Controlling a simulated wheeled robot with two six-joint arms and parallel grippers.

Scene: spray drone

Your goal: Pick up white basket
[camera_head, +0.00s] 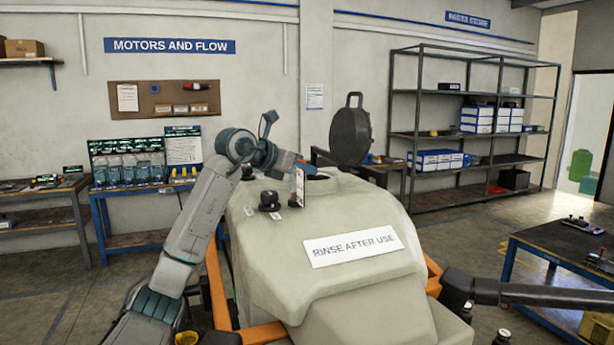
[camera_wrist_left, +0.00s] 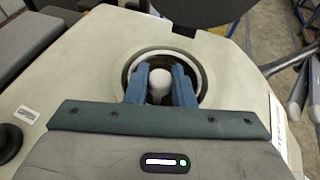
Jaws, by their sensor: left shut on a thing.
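The white basket (camera_wrist_left: 158,82) sits in the round filler opening of the pale tank, seen in the left wrist view. Its white knob-like middle shows between the two blue fingers of my left gripper (camera_wrist_left: 160,88). The gripper is shut on it, with a finger on each side. In the head view my left gripper (camera_head: 306,169) reaches over the tank top to the opening, and the basket is hard to make out there. The lower part of the basket is hidden inside the opening. My right gripper is not in view.
The pale tank (camera_head: 335,285) carries a "RINSE AFTER USE" label. Its round dark lid (camera_head: 350,133) stands open behind the opening. A black cap (camera_head: 269,201) sits left of it. A workbench (camera_head: 560,240) stands at right, shelves (camera_head: 470,140) behind.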

